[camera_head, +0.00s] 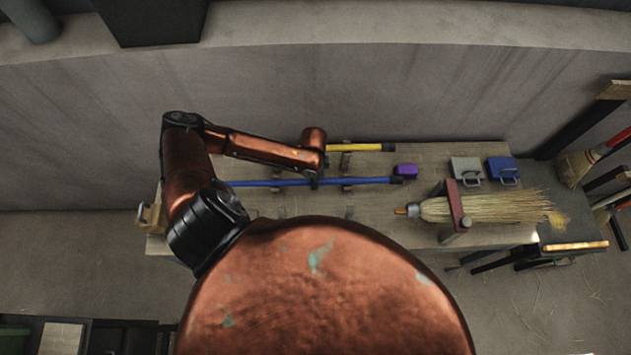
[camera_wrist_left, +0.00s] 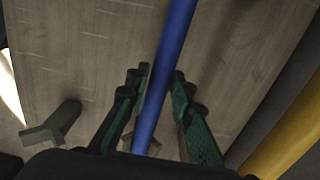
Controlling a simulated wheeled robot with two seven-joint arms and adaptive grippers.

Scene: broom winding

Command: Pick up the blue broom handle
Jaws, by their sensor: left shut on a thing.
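The blue broom handle (camera_head: 360,181) is a long thin rod lying lengthwise over the workbench (camera_head: 400,163), with a dark tip at its right end. My left arm reaches over from the left, and its gripper (camera_head: 316,181) is at the handle's middle. In the left wrist view, the green-padded fingers of the left gripper (camera_wrist_left: 161,76) are on both sides of the blue handle (camera_wrist_left: 170,50), shut on it. I cannot tell whether the handle is clear of its supports. My right gripper is not in view.
A yellow handle (camera_head: 360,147) lies behind the blue one and shows close by in the wrist view (camera_wrist_left: 290,140).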

